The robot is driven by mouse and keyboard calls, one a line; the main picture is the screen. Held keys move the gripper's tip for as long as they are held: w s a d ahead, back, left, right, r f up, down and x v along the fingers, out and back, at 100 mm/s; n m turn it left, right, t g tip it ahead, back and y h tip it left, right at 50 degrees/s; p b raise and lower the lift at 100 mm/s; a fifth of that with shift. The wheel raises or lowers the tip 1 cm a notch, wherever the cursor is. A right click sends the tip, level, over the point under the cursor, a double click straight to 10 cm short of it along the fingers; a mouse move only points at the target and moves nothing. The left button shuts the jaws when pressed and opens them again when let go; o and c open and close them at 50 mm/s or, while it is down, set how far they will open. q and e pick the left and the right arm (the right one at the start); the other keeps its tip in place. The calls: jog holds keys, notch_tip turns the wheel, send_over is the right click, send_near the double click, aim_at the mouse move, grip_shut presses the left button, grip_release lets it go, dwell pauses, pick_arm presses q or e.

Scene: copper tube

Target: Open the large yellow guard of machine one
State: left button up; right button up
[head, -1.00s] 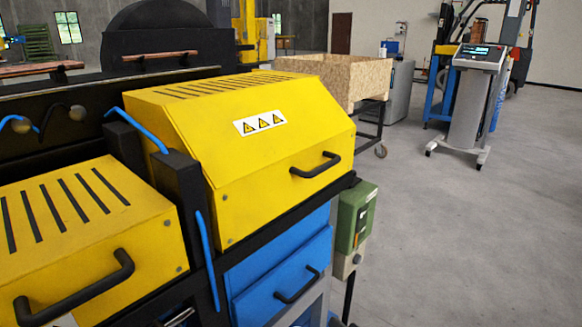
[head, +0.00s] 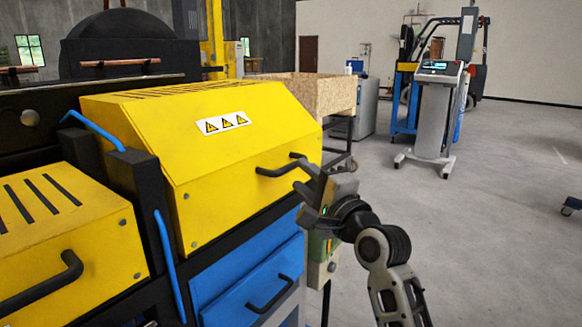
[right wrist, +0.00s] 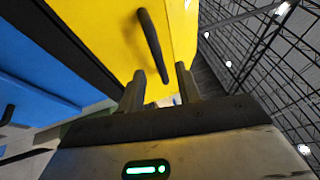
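The large yellow guard (head: 230,150) of the machine is shut, with a warning label on its sloped front. Its black bar handle (head: 280,170) is on the lower front and also shows in the right wrist view (right wrist: 151,45). My right gripper (head: 300,172) is at the right end of the handle, its two dark fingers apart. In the right wrist view the open fingers (right wrist: 161,85) point towards the handle's lower end, with nothing seen gripped between them. Whether a finger touches the handle I cannot tell. My left gripper is not in view.
A smaller yellow guard (head: 65,240) with a black handle is at the lower left. A blue drawer (head: 250,285) sits below the large guard. The floor to the right is open, with a grey console (head: 435,115) farther back.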

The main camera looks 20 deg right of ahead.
aim_at(293, 168)
jog(key=x, duration=0.5)
jog(key=shift+w, duration=0.2)
grip_shut()
